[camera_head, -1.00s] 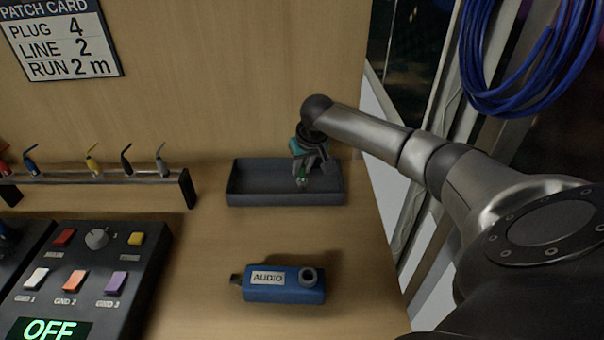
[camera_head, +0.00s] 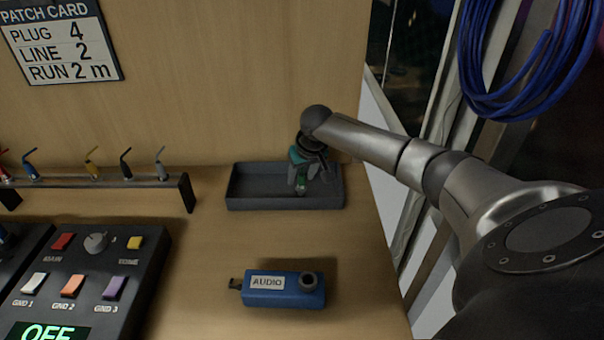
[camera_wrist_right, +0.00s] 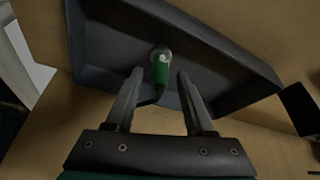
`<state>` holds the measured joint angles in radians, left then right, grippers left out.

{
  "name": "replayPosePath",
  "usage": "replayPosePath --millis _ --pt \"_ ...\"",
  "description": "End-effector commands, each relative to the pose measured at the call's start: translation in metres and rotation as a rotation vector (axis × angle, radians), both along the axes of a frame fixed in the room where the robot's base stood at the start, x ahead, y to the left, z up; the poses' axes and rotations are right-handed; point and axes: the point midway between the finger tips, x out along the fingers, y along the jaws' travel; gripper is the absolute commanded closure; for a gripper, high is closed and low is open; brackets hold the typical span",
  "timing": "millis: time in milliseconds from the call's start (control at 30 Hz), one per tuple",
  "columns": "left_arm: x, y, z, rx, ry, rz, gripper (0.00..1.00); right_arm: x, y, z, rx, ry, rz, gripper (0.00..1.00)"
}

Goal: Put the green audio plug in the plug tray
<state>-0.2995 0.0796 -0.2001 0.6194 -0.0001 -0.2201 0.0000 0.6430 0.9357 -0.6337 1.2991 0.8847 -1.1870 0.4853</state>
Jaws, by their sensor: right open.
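The green audio plug (camera_wrist_right: 161,68) is inside the dark plug tray (camera_wrist_right: 235,50), seen between my right gripper's fingers in the right wrist view, with its dark cable trailing toward the gripper. My right gripper (camera_wrist_right: 158,90) is open, its fingers apart on either side of the plug. In the head view the right gripper (camera_head: 307,184) points down over the right part of the tray (camera_head: 253,201), and only a small light tip of the plug can be made out below it. The left gripper is not in view.
A blue AUDIO box (camera_head: 262,298) lies in front of the tray. A rack (camera_head: 105,182) with several coloured plugs stands left, behind a button panel (camera_head: 150,262). A wooden wall rises behind the tray. Blue cable coils (camera_head: 530,65) hang at upper right.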

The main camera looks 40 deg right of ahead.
Motion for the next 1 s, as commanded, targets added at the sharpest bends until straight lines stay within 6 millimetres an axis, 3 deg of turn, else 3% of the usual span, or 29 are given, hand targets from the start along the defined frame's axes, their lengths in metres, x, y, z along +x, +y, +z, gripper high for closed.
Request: replayPosePath --millis 267,700,1000 --pt "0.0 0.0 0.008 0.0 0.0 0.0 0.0 -0.007 0.002 0.024 -0.001 -0.001 0.001 0.46" --pt "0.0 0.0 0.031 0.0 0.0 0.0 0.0 -0.037 0.012 0.098 -0.002 -0.001 0.001 0.46" --pt "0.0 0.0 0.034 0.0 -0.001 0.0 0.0 -0.044 0.015 0.114 0.0 0.001 0.0 0.46"
